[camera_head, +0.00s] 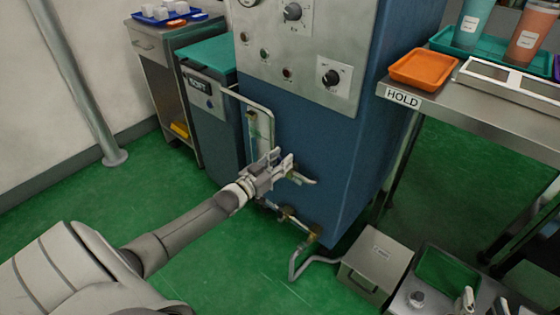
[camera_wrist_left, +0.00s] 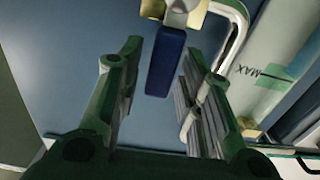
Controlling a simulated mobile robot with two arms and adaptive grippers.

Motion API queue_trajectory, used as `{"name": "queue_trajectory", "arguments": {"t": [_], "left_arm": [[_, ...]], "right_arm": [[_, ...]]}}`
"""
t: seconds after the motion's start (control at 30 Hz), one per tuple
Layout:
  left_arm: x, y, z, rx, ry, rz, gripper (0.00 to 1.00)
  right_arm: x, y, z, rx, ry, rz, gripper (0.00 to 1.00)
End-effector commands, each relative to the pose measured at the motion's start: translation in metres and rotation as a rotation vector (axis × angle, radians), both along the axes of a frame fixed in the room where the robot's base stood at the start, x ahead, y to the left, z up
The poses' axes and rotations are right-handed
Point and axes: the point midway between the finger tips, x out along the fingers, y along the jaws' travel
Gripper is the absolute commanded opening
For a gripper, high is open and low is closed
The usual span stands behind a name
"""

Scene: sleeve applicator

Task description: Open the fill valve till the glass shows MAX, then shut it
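The fill valve's blue lever (camera_wrist_left: 166,62) hangs down from a pale metal fitting (camera_wrist_left: 186,10) in the left wrist view. My left gripper (camera_head: 284,160) is open in front of the blue cabinet. Its fingers (camera_wrist_left: 158,95) stand apart, with the lever's lower end ahead of the gap between them; I cannot tell whether they touch it. In the head view the gripper hides the lever. The upright sight glass (camera_wrist_left: 268,88) bears a black MAX mark; its level is unclear. The glass also shows in the head view (camera_head: 252,130). My right gripper (camera_head: 484,302) appears open at the bottom edge.
A bent guard pipe (camera_head: 262,104) runs beside the glass. Low brass pipework (camera_head: 288,214) leads toward a grey box (camera_head: 376,262) on the floor. The HOLD bench (camera_head: 470,105) stands at right, with an orange tray (camera_head: 423,69).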

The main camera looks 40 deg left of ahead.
Motion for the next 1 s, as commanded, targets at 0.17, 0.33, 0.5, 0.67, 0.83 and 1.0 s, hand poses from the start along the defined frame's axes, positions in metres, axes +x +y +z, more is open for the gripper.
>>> {"name": "queue_trajectory", "arguments": {"t": [0.17, 0.33, 0.5, 0.67, 0.83, 1.0], "left_arm": [[0.0, 0.0, 0.0, 0.002, -0.001, 0.0, 0.39], [-0.001, 0.0, 0.001, 0.003, -0.001, -0.001, 0.39], [-0.015, 0.001, -0.001, 0.003, 0.001, -0.001, 0.39], [-0.04, 0.003, -0.001, 0.003, 0.002, -0.001, 0.39], [-0.069, 0.005, -0.001, 0.002, 0.002, -0.001, 0.39], [-0.095, 0.007, -0.001, 0.002, 0.003, 0.0, 0.39]], "right_arm": [[0.0, 0.0, 0.0, 0.0, -0.001, 0.0, 0.4], [0.0, 0.0, 0.0, 0.0, 0.001, 0.001, 0.4], [0.0, 0.0, 0.0, 0.0, 0.001, 0.001, 0.4], [0.0, 0.0, 0.0, 0.0, 0.0, 0.001, 0.4], [0.0, 0.0, 0.0, 0.0, 0.0, 0.001, 0.4], [0.0, 0.0, 0.0, 0.0, 0.0, 0.001, 0.4]]}}
